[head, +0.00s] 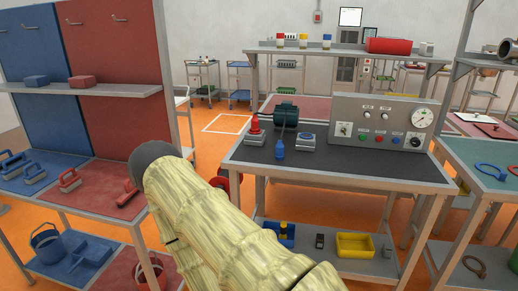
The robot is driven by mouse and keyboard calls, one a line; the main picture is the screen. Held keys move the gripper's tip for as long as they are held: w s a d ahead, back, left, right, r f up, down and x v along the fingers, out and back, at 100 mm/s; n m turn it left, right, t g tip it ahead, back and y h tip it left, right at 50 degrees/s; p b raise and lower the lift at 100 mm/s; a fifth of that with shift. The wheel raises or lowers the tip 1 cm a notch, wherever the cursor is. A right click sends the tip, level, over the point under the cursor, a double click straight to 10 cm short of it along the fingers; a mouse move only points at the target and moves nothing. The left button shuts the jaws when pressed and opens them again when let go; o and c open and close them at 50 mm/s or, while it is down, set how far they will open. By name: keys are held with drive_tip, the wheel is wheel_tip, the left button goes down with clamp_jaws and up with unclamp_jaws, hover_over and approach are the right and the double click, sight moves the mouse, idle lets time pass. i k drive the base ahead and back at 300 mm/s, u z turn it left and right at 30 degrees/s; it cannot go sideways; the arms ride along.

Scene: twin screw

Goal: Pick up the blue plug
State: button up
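What looks like the blue plug (280,150) stands near the front left of the dark-topped workbench (345,165). My arm, in a pale yellow cover, fills the lower middle, left of the bench. My gripper is not visible.
A control panel (380,122) with gauge and buttons stands at the back right of the bench. Its lower shelf holds a yellow bin (355,244). A red and blue tool bench (70,190) stands at left, another table (485,160) at right.

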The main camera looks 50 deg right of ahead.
sight(280, 147)
drive_tip(key=z, duration=0.3)
drive_tip(key=i, duration=0.6)
drive_tip(key=z, duration=0.55)
